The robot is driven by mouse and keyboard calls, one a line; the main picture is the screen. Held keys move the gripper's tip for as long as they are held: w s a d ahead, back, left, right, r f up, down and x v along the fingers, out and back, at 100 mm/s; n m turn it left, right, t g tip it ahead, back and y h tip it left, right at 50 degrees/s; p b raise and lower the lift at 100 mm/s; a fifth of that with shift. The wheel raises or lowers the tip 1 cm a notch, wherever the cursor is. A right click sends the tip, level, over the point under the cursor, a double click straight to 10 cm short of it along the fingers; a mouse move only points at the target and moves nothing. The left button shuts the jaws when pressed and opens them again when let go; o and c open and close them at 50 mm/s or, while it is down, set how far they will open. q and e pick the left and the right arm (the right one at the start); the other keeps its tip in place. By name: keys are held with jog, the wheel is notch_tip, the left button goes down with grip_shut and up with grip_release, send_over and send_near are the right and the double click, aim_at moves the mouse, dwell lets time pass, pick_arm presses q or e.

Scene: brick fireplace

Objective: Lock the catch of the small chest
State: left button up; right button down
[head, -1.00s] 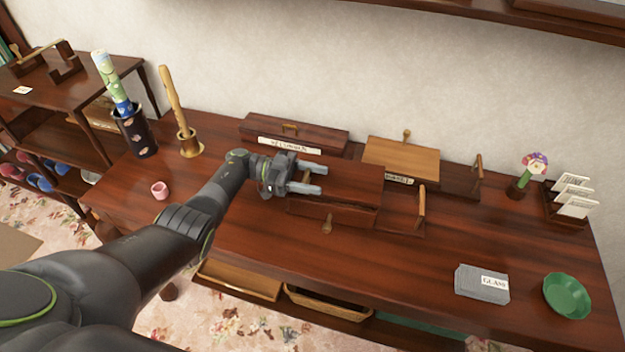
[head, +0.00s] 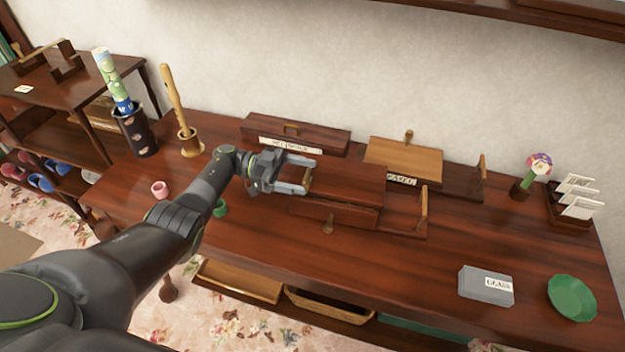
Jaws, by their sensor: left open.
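The fingers hide part of the lid. The back-left chest (head: 320,138) bears a label. A light-lidded chest (head: 403,158) has a knob (head: 408,136) behind. My right gripper is not in view.
A pink cup (head: 160,189) and a green cup (head: 219,208) stand near my left arm. A grey box (head: 486,285) and a green bowl (head: 571,298) lie at the right front.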

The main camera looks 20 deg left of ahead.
pick_arm(q)
jog(key=a+b, duration=0.6)
jog(key=a, duration=0.7)
jog(key=shift+a+b, duration=0.35)
jog(key=shift+b, duration=0.05)
jog(key=shift+s, duration=0.1)
